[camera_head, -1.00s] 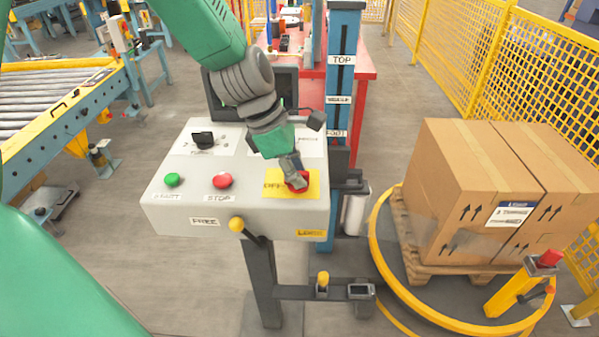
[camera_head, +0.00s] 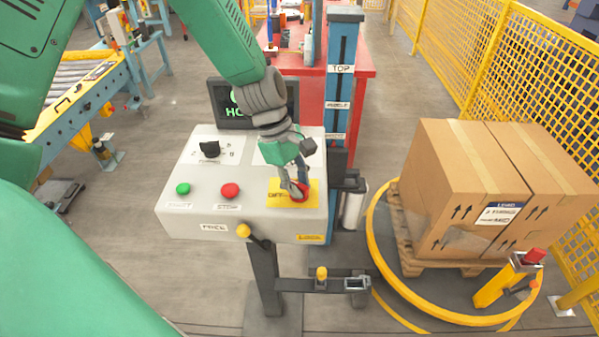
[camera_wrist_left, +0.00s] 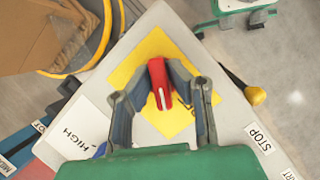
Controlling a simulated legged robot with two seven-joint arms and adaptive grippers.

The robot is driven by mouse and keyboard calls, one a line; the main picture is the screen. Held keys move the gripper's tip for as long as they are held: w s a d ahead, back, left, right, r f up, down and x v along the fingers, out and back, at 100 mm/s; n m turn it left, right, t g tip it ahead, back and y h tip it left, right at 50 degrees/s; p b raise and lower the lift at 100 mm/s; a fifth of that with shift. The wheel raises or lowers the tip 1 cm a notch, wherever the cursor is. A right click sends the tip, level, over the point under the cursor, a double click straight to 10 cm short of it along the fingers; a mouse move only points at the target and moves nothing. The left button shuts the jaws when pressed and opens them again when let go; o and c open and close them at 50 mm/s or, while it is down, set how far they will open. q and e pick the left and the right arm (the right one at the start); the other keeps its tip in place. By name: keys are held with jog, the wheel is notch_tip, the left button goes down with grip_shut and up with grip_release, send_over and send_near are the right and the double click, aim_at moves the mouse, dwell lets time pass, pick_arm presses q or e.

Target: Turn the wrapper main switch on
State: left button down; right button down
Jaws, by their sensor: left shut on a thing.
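The wrapper main switch is a red knob (camera_head: 299,191) on a yellow plate (camera_head: 279,197) at the right of the grey control box (camera_head: 180,221). In the left wrist view the red knob (camera_wrist_left: 159,84) has a white line on it and sits on the yellow plate (camera_wrist_left: 126,72). My left gripper (camera_head: 297,188) is at the knob, its fingers (camera_wrist_left: 160,90) on both sides of it, shut on it. The fingers hide part of the knob and of the plate's lettering in the head view. My right gripper is not in view.
The box also carries a green button (camera_head: 183,188), a red stop button (camera_head: 230,190) and a black selector (camera_head: 209,149). A screen (camera_head: 232,107) behind it shows green text. Boxes (camera_head: 470,185) stand on a pallet at the right, beside yellow mesh fencing (camera_head: 520,85).

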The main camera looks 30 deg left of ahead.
pick_arm(q)
jog(key=m+g+p, duration=0.1)
jog(key=m+p, duration=0.1)
jog(key=m, duration=0.1)
jog(key=shift+r+m+g+p, duration=0.1)
jog(key=shift+m+g+p, duration=0.2)
jog(key=shift+m+p, duration=0.1)
jog(key=m+g+p, duration=0.1)
jog(key=m, duration=0.2)
jog(key=shift+m+y, duration=0.3)
jog(key=shift+y, duration=0.1)
jog(key=shift+m+g+y+p, duration=0.5)
jog(key=shift+m+y+p, duration=0.1)
jog(key=shift+m, duration=1.4)
jog(key=shift+w+m, duration=0.1)
jog(key=shift+m, duration=0.2)
jog(key=c, duration=1.5)
grip_release()
jog(key=shift+c, duration=0.2)
